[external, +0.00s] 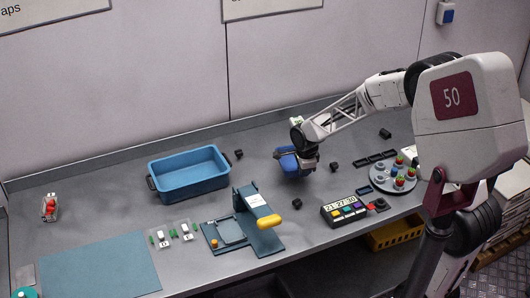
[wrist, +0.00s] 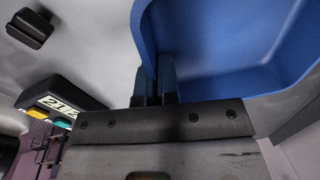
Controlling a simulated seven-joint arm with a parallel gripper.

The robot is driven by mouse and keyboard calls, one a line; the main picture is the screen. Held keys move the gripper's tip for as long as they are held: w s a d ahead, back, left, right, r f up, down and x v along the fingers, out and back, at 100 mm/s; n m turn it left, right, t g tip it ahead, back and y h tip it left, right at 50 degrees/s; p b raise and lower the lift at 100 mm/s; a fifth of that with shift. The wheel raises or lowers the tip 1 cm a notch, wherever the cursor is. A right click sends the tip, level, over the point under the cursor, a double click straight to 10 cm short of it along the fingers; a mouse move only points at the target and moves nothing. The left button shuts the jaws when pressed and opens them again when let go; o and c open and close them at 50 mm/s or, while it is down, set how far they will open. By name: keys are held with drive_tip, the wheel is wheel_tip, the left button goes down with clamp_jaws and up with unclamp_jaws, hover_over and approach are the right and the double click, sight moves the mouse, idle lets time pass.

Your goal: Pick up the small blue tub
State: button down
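The small blue tub (external: 287,161) is in the middle of the table in the external view, right of the large blue tray. In the wrist view the tub (wrist: 235,45) fills the upper right, its smooth inside showing and looking empty. My gripper (external: 305,160) is at the tub's right side. In the wrist view its two fingers (wrist: 155,84) are close together at the tub's near wall, shut on that wall. I cannot tell whether the tub's base touches the table.
The large blue tray (external: 190,173) stands to the left. A press-like stand with a yellow handle (external: 268,221) is in front. A display box (external: 345,210) and a round rack with berries (external: 393,178) stand to the right. Small black blocks (external: 297,203) lie around; a blue mat (external: 100,266) is clear.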

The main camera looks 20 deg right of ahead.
drive_tip(key=shift+s+d+r, duration=0.15)
drive_tip(key=shift+s+d, duration=0.05)
drive_tip(key=shift+s, duration=1.15)
drive_tip(key=shift+s+d+r, duration=0.1)
drive_tip(key=shift+s+d, duration=0.05)
drive_tip(key=shift+s, duration=1.25)
drive_tip(key=shift+s+d+r, duration=0.15)
drive_tip(key=shift+s+d, duration=0.05)
drive_tip(key=shift+s, duration=1.15)
